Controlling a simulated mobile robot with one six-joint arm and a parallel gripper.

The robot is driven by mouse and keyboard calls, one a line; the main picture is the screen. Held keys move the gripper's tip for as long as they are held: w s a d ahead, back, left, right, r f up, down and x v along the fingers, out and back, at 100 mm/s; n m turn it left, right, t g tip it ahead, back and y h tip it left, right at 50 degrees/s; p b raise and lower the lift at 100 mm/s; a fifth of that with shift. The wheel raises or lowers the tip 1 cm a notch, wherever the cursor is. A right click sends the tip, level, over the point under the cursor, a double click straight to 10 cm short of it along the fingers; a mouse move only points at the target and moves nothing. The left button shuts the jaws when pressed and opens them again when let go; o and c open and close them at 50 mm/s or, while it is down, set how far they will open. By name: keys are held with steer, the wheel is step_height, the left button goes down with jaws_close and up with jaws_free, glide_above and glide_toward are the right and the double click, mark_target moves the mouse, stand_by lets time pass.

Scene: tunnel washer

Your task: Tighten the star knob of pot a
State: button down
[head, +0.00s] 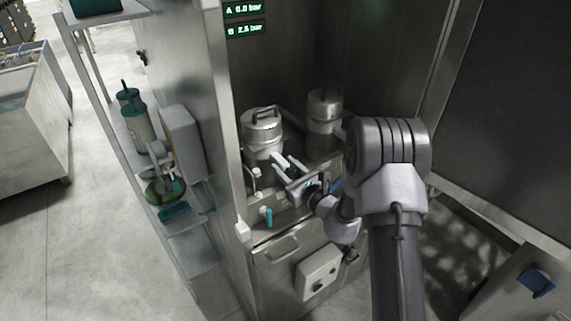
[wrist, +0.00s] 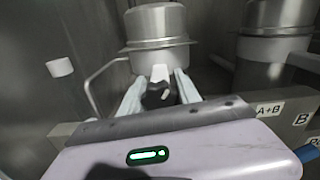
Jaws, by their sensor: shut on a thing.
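Two steel pots stand side by side in the cabinet. A pale piece sits just behind the knob. The fingers hide the knob's sides, and in the head view the knob cannot be made out.
The right pot (head: 324,110) stands close by, behind my arm. Displays read A 0.0 bar (head: 243,9) and B 2.5 bar (head: 245,28). A teal-handled valve (head: 268,216) sits below the left pot. A bent pipe (wrist: 92,85) runs left of the fingers. The cabinet's side wall bounds the left.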

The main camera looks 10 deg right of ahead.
steer(key=m+p, duration=0.2)
steer(key=m, duration=0.2)
steer(key=shift+r+m, duration=0.15)
steer(key=shift+m, duration=0.15)
steer(key=m+p, duration=0.2)
steer(key=m, duration=0.1)
steer(key=shift+m, duration=0.4)
steer(key=m+p, duration=0.3)
steer(key=m, duration=0.4)
steer(key=shift+p, duration=0.3)
steer(key=m+p, duration=0.1)
steer(key=m, duration=0.2)
steer(key=shift+m, duration=0.4)
steer(key=m+p, duration=0.1)
steer(key=m, duration=0.2)
steer(key=shift+f+m+p, duration=0.2)
steer(key=shift+m+p, duration=0.1)
steer(key=shift+p, duration=0.05)
steer(key=m+p, duration=0.1)
steer(key=m, duration=0.5)
steer(key=shift+p, duration=0.3)
steer(key=shift+f+m, duration=0.1)
steer(key=shift+m, duration=0.4)
steer(key=c, duration=0.9)
jaws_free()
